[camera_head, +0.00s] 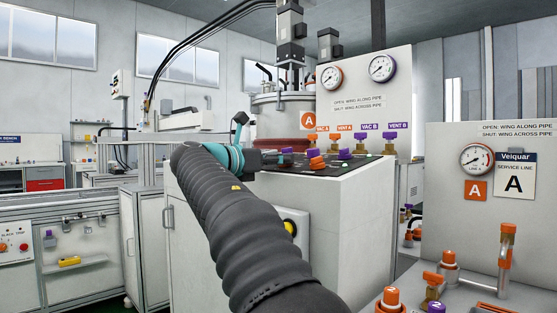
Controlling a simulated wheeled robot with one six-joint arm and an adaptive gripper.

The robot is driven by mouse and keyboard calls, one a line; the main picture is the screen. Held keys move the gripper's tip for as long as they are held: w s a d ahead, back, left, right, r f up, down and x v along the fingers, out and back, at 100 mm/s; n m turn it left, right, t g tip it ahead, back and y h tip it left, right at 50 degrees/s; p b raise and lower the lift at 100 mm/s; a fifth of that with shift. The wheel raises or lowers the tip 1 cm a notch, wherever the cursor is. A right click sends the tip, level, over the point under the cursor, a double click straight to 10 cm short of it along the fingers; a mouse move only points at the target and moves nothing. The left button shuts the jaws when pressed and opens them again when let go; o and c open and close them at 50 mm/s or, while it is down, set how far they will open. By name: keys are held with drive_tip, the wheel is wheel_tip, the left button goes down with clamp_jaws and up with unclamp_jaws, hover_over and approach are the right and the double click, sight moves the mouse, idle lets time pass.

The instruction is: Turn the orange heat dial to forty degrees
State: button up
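An orange knob (317,163), probably the heat dial, sits on the dark sloped panel (362,168) on top of a white cabinet. Its scale marks are too small to read, so its setting cannot be told. My arm, in a black ribbed sleeve, rises from the bottom and bends at a teal joint toward the panel's left edge. My gripper (279,159) is small and dark at the end of the arm, left of the orange knob. Its fingers blend into the panel, so neither their opening nor any contact with the knob can be made out.
Purple knobs (345,154) and valves labelled VAC and VENT stand behind the orange knob. A metal vessel (283,115) stands at the panel's back left. Two gauges (332,77) are above. At the right is a service-line panel (436,190) with orange-capped fittings.

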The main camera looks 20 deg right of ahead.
drive_tip(key=shift+w+r+m+g+p, duration=0.1)
drive_tip(key=shift+r+m+g+p, duration=0.3)
drive_tip(key=shift+p, duration=1.05)
drive_tip(key=shift+f+p, duration=0.1)
drive_tip(key=shift+p, duration=0.35)
drive_tip(key=shift+f+m+g+h, duration=0.3)
drive_tip(key=shift+m+g, duration=0.2)
drive_tip(key=shift+g, duration=0.3)
drive_tip(key=o, duration=1.1)
drive_tip(key=shift+o, duration=0.2)
drive_tip(key=shift+a, duration=0.1)
drive_tip(key=s+a, duration=0.2)
drive_tip(key=a, duration=0.9)
drive_tip(key=shift+a, duration=0.35)
